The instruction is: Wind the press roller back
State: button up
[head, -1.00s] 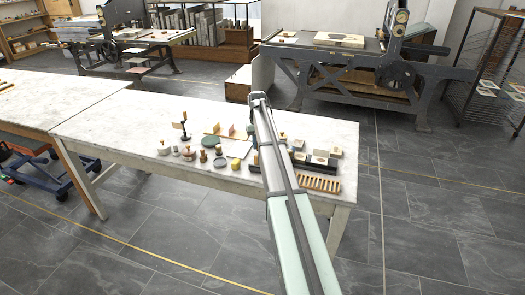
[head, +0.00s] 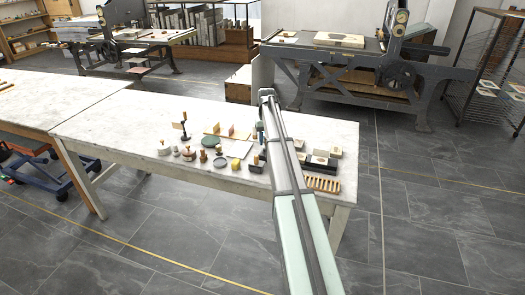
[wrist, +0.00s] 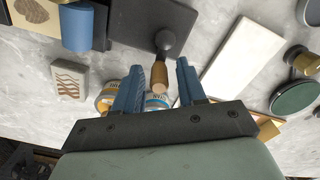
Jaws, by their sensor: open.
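In the wrist view my gripper (wrist: 160,66) is open, with its two blue fingers apart and nothing held. A wooden handle (wrist: 158,76) with a dark ball-shaped end shows between the fingers. I cannot tell how far below them it is. The ball end lies over a dark plate (wrist: 150,18). A blue roller (wrist: 84,28) lies at the upper left, by a black edge of the dark plate and a tan patterned sheet (wrist: 34,12). In the head view my arm covers part of the table, and I cannot make out the roller or the handle there.
A white slab (wrist: 243,58) and a green round pad (wrist: 296,98) lie to the right in the wrist view. A small wave-patterned block (wrist: 68,82) and round tins (wrist: 158,101) are near the fingers. Several small tools crowd the white table (head: 105,130); its left part is clear.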

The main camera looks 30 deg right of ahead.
jog(key=shift+r, duration=0.1)
jog(key=shift+r, duration=3.45)
